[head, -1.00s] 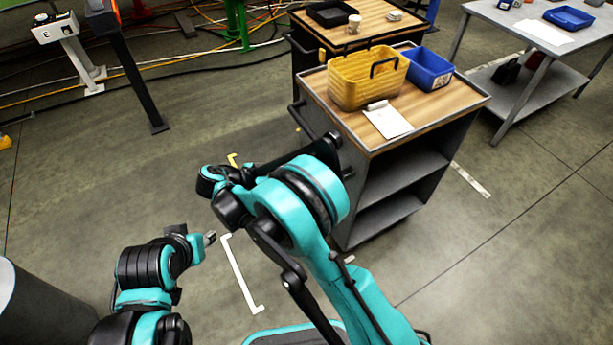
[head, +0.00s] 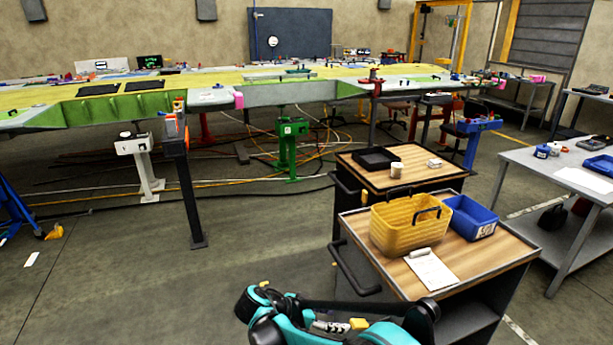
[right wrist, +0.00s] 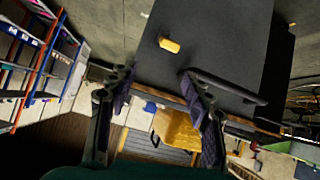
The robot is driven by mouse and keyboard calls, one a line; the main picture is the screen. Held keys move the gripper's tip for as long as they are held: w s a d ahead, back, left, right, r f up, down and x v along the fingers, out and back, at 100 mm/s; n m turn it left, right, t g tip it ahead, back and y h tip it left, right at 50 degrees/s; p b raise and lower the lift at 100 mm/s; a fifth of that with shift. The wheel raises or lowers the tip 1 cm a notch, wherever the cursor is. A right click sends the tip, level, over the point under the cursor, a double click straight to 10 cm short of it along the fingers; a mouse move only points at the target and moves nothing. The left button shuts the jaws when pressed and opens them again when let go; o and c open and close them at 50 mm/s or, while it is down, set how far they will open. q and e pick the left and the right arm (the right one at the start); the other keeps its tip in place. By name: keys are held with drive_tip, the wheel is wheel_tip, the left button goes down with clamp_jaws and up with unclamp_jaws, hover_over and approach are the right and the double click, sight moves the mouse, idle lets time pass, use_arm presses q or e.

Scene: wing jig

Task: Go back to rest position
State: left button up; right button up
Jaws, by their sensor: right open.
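My right gripper (right wrist: 157,85) shows in the right wrist view with its two dark fingers spread apart and nothing between them. It is near the dark side of the cart (right wrist: 205,40), whose handle shows beyond the right finger. The yellow basket (right wrist: 177,130) shows farther off between the fingers. In the head view my teal and black right arm is folded low at the bottom edge, in front of the cart; its fingers are hard to make out there. My left arm and gripper are out of view.
The wood-topped cart (head: 400,277) carries the yellow basket (head: 400,232), a blue bin (head: 470,218) and a clipboard (head: 431,268). A second cart (head: 430,180) stands behind it. A grey table (head: 560,185) is at right. The long wing (head: 290,95) spans the back. Floor at left is open.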

drive_tip(key=s+d+r+n+y, duration=0.5)
drive_tip(key=s+d+r+n, duration=0.1)
drive_tip(key=s+d, duration=0.3)
drive_tip(key=s+d+n+t+y, duration=0.1)
drive_tip(key=s+n+t+y, duration=0.2)
drive_tip(key=s, duration=0.8)
drive_tip(key=n+y, duration=0.2)
drive_tip(key=shift+d+n, duration=0.3)
drive_tip(key=shift+n, duration=0.1)
